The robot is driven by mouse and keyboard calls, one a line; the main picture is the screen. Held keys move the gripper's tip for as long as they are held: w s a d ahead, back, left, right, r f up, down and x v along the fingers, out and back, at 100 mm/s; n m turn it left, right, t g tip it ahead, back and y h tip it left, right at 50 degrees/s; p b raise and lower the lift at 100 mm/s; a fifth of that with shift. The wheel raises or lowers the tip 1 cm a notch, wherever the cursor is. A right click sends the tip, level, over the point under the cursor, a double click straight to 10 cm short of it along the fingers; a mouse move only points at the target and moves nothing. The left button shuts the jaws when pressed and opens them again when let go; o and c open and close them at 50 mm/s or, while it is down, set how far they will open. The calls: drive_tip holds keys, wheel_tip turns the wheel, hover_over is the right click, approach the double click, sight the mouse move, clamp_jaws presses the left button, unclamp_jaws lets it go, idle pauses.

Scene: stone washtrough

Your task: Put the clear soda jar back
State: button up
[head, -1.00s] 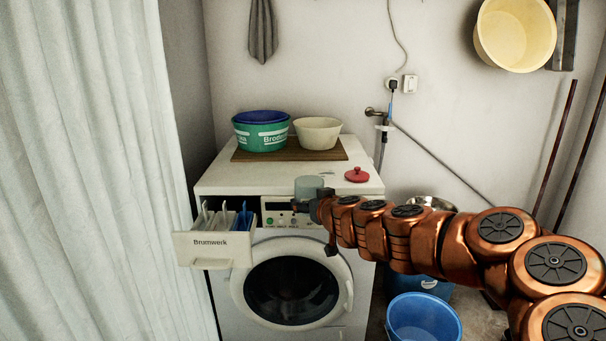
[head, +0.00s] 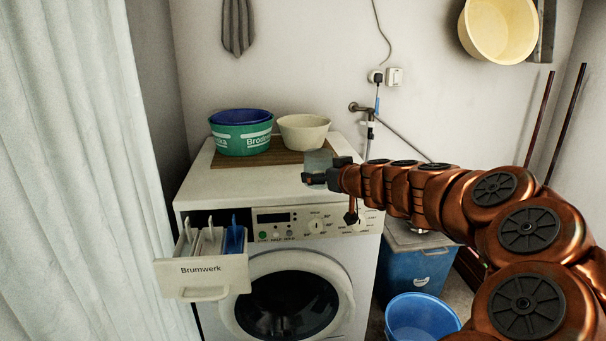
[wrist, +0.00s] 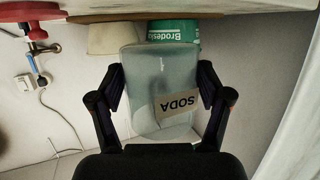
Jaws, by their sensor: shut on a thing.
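The clear soda jar (head: 318,159) is a pale, see-through container with an upside-down SODA label in the wrist view (wrist: 145,85). My gripper (head: 328,174) is shut on it, with one finger on each side in the wrist view (wrist: 161,72). In the head view the jar shows over the right part of the washing machine's top (head: 245,186), in front of the wooden board's right end. I cannot tell whether it touches the top. A red lid (wrist: 50,10) shows at the wrist view's upper left; my arm hides it in the head view.
A green tub (head: 242,137) and a cream bowl (head: 304,132) stand on the wooden board (head: 262,158). The detergent drawer (head: 203,274) is pulled out at the front left. The left front part of the machine top is clear. A tap (head: 362,107) is on the wall behind.

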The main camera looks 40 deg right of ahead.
drive_tip(key=w+d, duration=0.1)
drive_tip(key=w, duration=0.2)
drive_tip(key=w+d, duration=0.2)
drive_tip(key=w, duration=0.2)
drive_tip(key=w+d+f, duration=0.1)
drive_tip(key=w+d, duration=0.1)
drive_tip(key=w, duration=0.1)
drive_tip(key=shift+w, duration=0.4)
drive_tip(key=shift+f, duration=1.8)
drive_tip(key=shift+f+b, duration=0.15)
drive_tip(key=shift+b, duration=0.3)
drive_tip(key=o, duration=1.3)
drive_tip(key=shift+c, duration=0.2)
drive_tip(key=shift+r+p, duration=0.25)
drive_tip(key=shift+p, duration=0.05)
drive_tip(key=v, duration=1.1)
drive_tip(key=shift+s+a+r, duration=0.1)
drive_tip(key=shift+s+r, duration=0.05)
drive_tip(key=shift+s, duration=0.2)
